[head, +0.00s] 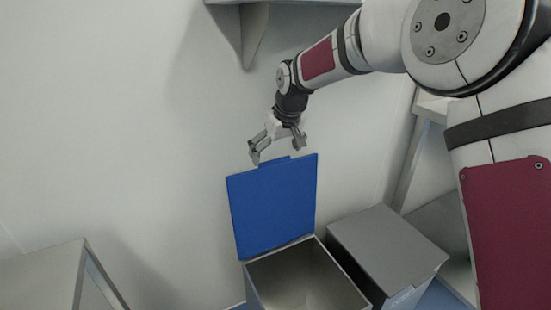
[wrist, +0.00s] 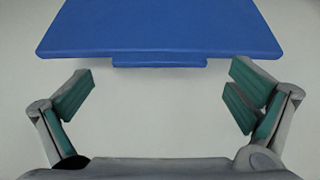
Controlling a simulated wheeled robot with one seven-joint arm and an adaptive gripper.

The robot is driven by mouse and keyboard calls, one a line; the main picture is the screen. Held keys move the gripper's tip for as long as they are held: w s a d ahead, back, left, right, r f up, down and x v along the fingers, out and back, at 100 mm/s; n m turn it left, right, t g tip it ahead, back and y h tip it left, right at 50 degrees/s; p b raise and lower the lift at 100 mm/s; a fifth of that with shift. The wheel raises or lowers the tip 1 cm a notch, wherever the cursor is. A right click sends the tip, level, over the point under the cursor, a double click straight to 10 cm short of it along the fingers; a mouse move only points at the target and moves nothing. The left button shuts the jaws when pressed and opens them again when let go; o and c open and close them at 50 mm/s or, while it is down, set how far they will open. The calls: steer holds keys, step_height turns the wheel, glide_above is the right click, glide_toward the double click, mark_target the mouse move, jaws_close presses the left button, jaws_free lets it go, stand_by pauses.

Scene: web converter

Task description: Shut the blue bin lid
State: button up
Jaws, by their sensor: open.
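The blue lid (head: 273,207) stands upright and open at the back edge of a grey bin (head: 300,275), whose empty inside shows. A small tab (head: 274,162) sticks up from the lid's top edge. My gripper (head: 277,150) is open and empty, just above the lid's top edge near the tab. In the wrist view the lid (wrist: 160,28) fills the top, with its tab (wrist: 158,61) towards my gripper (wrist: 158,95). The fingers are spread wide on either side of the tab, and I see no contact with the lid.
A second bin with a closed grey lid (head: 385,243) stands right beside the open one. A grey table (head: 45,275) is at the lower left. A wall bracket (head: 250,35) hangs above, and a shelf frame (head: 410,165) stands at the right. The wall is close behind the lid.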

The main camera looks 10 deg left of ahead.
steer(key=shift+x, duration=0.95)
steer(key=shift+c, duration=0.6)
